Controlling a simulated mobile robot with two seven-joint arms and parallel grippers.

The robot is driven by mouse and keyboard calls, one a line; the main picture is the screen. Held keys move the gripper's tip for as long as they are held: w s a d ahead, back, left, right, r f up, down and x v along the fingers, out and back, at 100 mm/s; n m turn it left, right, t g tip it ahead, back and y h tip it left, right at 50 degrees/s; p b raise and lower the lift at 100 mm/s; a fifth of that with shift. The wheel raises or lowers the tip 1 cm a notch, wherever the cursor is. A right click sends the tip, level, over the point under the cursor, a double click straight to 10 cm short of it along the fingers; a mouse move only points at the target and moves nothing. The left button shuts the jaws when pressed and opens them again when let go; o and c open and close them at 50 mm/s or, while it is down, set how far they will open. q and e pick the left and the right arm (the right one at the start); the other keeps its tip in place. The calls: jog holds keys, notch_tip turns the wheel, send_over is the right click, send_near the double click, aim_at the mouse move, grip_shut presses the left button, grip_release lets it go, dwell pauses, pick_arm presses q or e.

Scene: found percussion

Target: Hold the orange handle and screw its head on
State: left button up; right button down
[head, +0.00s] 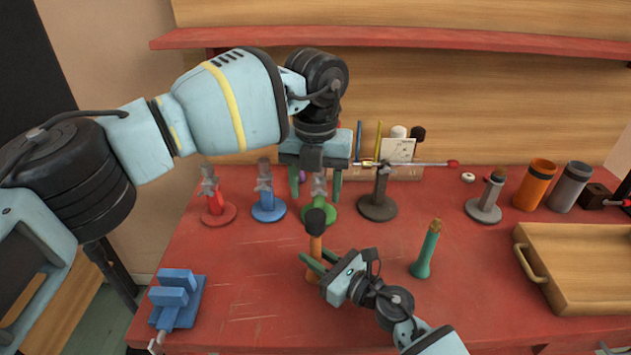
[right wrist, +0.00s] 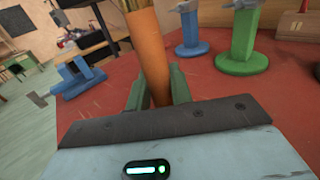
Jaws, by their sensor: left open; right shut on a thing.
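The orange handle (head: 315,248) stands upright near the front middle of the red table. A black head (head: 315,222) sits on its top; how far it is screwed down cannot be told. My right gripper (head: 317,259) is shut around the handle's lower part. In the right wrist view the handle (right wrist: 148,50) rises between the two green fingers (right wrist: 156,82), with a tan part at its top, cut off by the frame. My left gripper (head: 315,187) points down, open and empty, above and behind the black head, apart from it.
Red (head: 218,214), blue (head: 268,210) and green (head: 319,213) stands form a row behind the handle. A teal handle (head: 428,252) stands to the right. A wooden tray (head: 540,278) is at far right, a blue vise (head: 178,300) at front left.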

aim_at(315, 215)
pick_arm(q)
jog(key=n, duration=0.6)
jog(key=shift+r, duration=0.2)
jog(key=n, duration=0.5)
jog(key=shift+r, duration=0.15)
jog(key=shift+f, duration=4.05)
jog(key=shift+c, duration=0.2)
